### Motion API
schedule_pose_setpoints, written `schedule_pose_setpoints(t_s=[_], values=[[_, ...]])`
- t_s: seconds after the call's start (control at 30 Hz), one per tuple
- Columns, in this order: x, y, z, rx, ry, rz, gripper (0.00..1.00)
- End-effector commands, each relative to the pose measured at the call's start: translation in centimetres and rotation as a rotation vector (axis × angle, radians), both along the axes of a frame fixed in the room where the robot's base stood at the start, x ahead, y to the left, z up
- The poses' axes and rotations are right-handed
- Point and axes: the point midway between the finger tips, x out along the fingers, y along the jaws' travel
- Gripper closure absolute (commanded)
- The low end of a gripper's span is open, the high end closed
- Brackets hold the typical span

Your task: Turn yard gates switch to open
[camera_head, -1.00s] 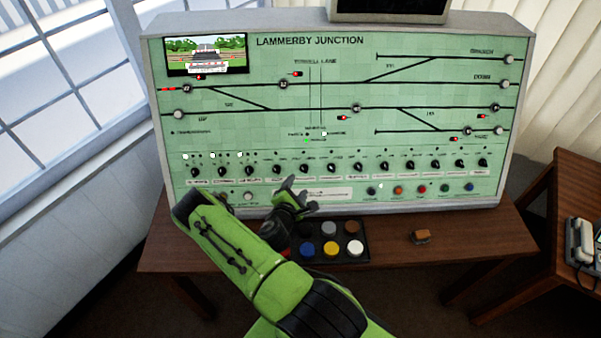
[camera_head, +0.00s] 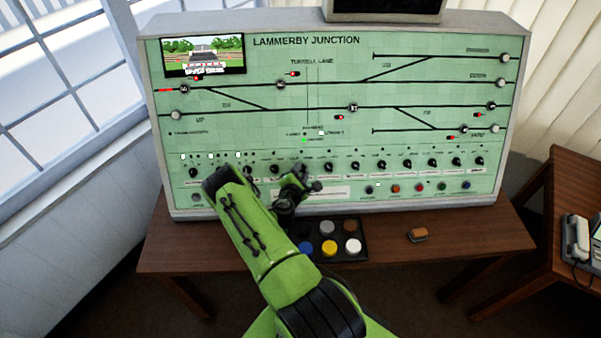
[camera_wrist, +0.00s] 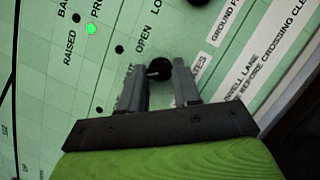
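The yard gates switch (camera_wrist: 160,68) is a round black knob on the green panel, seen in the wrist view below the words OPEN and LO. A pale pointer mark shows on it. A label ending in ATES lies beside it, partly hidden by a finger. My gripper (camera_wrist: 158,88) is open, with one grey finger on each side of the knob. I cannot tell whether the fingers touch it. In the head view my gripper (camera_head: 300,186) is at the row of knobs on the panel (camera_head: 440,65), hiding the knob there.
Neighbouring black knobs (camera_head: 329,167) run along the same row. A row of coloured buttons (camera_head: 419,188) lies lower right. A black tray of coloured discs (camera_head: 364,240) and a small brown block (camera_head: 417,235) are on the desk (camera_head: 450,250). A phone (camera_head: 576,240) stands at right.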

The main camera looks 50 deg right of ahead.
Motion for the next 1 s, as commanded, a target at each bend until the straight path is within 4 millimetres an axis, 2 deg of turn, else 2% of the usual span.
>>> schedule_pose_setpoints(t_s=[0.1,0.47,1.0], values=[[-0.03,0.02,-0.02,0.001,0.0,-0.001,0.99],[0.07,0.02,0.05,0.044,-0.054,-0.037,0.99],[0.23,-0.08,0.33,0.308,-0.366,-0.255,0.99]])
